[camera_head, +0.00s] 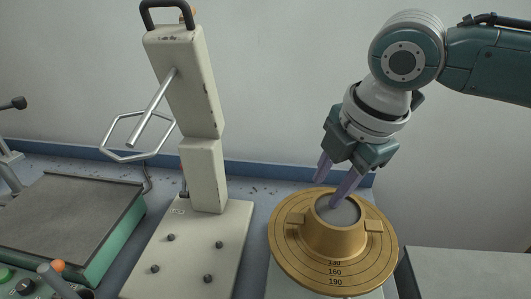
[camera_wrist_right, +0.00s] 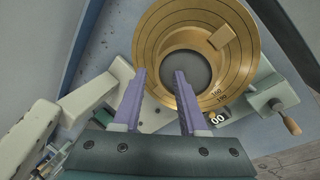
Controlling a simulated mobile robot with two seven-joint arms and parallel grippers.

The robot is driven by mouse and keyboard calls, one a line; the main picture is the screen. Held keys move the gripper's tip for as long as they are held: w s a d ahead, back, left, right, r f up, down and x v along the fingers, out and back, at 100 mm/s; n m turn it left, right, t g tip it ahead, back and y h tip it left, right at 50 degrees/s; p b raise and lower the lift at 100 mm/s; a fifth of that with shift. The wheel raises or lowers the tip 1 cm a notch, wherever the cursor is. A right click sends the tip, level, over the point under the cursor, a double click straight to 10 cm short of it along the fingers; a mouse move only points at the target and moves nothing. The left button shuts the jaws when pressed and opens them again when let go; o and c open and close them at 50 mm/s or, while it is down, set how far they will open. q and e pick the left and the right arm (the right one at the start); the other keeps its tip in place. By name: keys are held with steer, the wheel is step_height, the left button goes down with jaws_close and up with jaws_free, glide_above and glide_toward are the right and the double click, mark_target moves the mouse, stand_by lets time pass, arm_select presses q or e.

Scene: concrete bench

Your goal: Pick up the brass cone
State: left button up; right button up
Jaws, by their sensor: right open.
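The brass cone (camera_head: 335,241) stands wide end down on a round brass disc (camera_head: 291,258) with engraved rings and numbers. It has a tab on each side and an open top with a grey inside. In the right wrist view the cone (camera_wrist_right: 208,58) lies beyond the fingers, seen from above. My right gripper (camera_head: 327,192) is open and empty, its fingers pointing down at the cone's top. One finger overlaps the opening in the head view; I cannot tell whether it touches or enters it. My left gripper is out of view.
A tall cream stand (camera_head: 203,170) with a hexagonal handwheel rises left of the disc. A green-sided machine with a dark flat top (camera_head: 68,215) is farther left. A grey slab (camera_head: 465,270) lies at right. A crank (camera_wrist_right: 283,115) sits beside the disc.

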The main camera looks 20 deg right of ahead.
mark_target(323, 194)
steer(key=x, duration=0.4)
steer(key=shift+b, duration=0.3)
steer(key=shift+w, duration=0.1)
jaws_close()
stand_by(1.0)
